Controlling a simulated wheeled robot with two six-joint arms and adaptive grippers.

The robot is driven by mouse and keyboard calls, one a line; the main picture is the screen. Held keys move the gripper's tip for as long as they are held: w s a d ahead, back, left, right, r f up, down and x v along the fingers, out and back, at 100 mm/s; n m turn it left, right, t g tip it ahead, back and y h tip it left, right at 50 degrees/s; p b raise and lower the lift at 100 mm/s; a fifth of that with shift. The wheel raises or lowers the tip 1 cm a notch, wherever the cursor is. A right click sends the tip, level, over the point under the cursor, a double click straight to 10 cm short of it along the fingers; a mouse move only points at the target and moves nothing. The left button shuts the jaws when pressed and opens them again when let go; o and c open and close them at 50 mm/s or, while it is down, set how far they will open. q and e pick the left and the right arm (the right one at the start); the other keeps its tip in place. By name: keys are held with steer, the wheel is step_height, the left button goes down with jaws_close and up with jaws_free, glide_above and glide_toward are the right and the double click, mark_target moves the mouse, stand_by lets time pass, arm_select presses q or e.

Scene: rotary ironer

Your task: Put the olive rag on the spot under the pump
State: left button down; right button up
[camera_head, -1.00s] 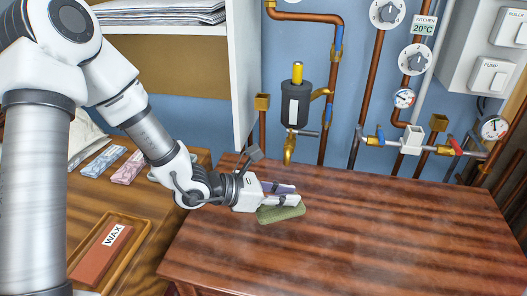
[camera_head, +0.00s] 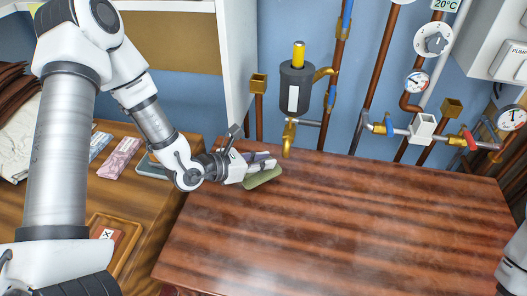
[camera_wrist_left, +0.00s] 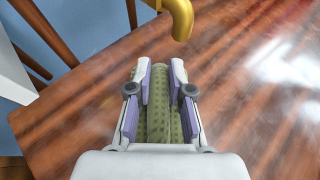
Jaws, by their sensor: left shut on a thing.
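My left gripper (camera_head: 262,163) is shut on the olive rag (camera_head: 262,177), a folded, soft-looking pad. In the left wrist view the rag (camera_wrist_left: 160,105) sits between the purple-lined fingers (camera_wrist_left: 160,88). The rag is over the back left part of the red-brown tabletop (camera_head: 330,220); I cannot tell whether it touches the wood. A dark canister with a yellow top (camera_head: 296,85), seemingly the pump, hangs on the wall. Its brass spout (camera_head: 289,137) is right of and behind the rag. No marked spot is clear beneath it. My right gripper is out of view.
Copper pipes, gauges and valves (camera_head: 423,127) line the wall behind the table. On the left, a wooden counter holds folded cloths (camera_head: 120,158) and a tray (camera_head: 120,228) with a wax block. The middle and right of the tabletop are clear.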

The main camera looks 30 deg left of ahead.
arm_select(q)
steer(key=w+a, duration=0.1)
steer(key=w, duration=0.1)
steer(key=w+a, duration=0.1)
steer(key=w, duration=0.2)
steer(key=w+a+p, duration=0.1)
steer(key=w, duration=0.1)
steer(key=shift+w+a+f, duration=0.2)
steer(key=shift+a, duration=0.1)
steer(key=shift+w+a+f, duration=0.1)
steer(key=shift+w+f, duration=0.05)
steer(key=shift+f, duration=0.8)
steer(key=shift+w+f, duration=0.1)
steer(key=shift+f, duration=0.95)
steer(key=c, duration=1.1)
jaws_free()
steer(key=shift+o, duration=0.2)
